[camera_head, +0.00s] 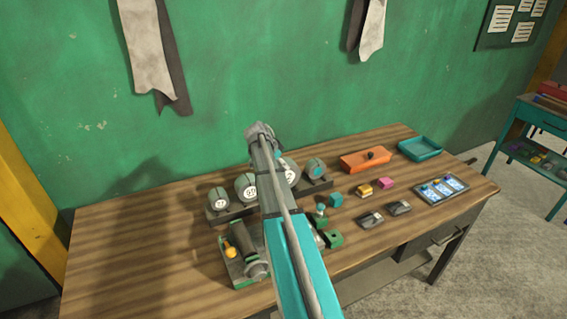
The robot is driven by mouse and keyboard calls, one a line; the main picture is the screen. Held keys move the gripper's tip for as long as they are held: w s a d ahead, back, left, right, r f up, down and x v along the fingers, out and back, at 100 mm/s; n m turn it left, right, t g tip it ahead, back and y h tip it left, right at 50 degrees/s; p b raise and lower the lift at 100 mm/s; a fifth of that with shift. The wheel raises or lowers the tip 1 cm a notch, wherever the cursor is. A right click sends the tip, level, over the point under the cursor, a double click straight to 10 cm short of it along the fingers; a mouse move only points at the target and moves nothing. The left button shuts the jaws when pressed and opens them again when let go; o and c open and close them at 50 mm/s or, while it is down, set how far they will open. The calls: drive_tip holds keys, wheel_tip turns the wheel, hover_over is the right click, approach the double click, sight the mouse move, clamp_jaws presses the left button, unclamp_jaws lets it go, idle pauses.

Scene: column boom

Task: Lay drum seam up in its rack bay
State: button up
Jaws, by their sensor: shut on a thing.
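A dark rack (325,184) runs across the middle of the table, partly covered by my arm. Grey drums sit along it: one at the left end (218,199) with a white round label, a larger one beside it (245,187) with a white label, one just right of my arm (290,171), partly hidden, and one at the right end (316,168) with a teal face. My arm reaches over the rack, its wrist above the middle. My gripper's jaws are hidden behind the arm, with whatever is between them. I cannot make out the drums' seams.
A fixture (240,268) with a dark cylinder and orange knob stands at front left. Green blocks (333,239) lie right of my arm. Small blocks (386,183), an orange box (365,160), a teal tray (420,148) and a patterned tray (442,189) occupy the right. The table's left is bare.

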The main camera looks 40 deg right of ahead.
idle(0.3)
drive_tip(key=o, duration=1.1)
